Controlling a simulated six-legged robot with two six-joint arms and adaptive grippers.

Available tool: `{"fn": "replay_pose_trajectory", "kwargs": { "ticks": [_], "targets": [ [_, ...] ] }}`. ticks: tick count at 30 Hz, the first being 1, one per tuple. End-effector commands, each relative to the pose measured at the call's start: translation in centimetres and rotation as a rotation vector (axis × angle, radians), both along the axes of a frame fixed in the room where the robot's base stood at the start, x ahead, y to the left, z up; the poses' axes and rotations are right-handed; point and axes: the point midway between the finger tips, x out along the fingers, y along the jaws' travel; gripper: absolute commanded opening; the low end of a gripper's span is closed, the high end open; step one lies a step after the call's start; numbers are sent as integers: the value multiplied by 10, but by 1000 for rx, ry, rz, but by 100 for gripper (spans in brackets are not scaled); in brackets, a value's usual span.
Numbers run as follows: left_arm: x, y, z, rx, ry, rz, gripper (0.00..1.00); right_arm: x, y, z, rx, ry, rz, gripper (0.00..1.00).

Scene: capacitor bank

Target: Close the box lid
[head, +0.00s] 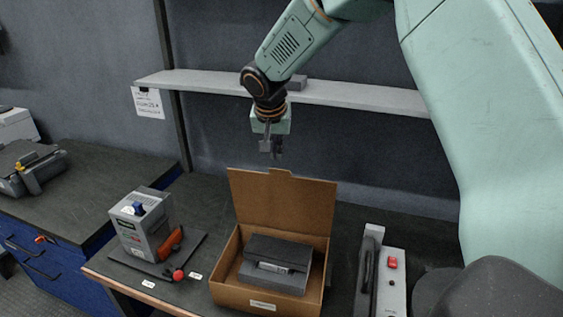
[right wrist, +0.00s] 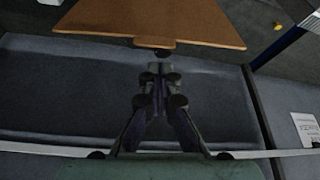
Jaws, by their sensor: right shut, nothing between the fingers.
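A brown cardboard box (head: 240,291) stands on the dark bench with its lid (head: 285,205) raised upright at the back. A dark grey device (head: 275,267) lies inside the box. My right gripper (head: 271,155) is shut and empty, just above and behind the lid's top edge in the head view. In the right wrist view the lid (right wrist: 160,20) and its small tab fill the top, and the shut fingers (right wrist: 160,68) point toward the tab, with no clear contact. My left gripper is not in view.
A grey shelf (head: 350,97) runs along the wall behind my right gripper. A grey instrument (head: 140,225) with an orange-handled tool stands left of the box. A grey unit with a red button (head: 393,262) stands right of it.

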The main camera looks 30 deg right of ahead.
Motion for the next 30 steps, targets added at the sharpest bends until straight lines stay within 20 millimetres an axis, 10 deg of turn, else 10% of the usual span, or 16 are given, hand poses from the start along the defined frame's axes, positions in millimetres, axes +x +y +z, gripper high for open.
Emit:
{"fn": "replay_pose_trajectory", "kwargs": {
  "ticks": [7,30],
  "targets": [
    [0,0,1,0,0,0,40,9,-24,42,-37,-42,-98,0],
    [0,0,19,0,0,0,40,27,-42,-46,-37,-40,-91,0]
  ]
}}
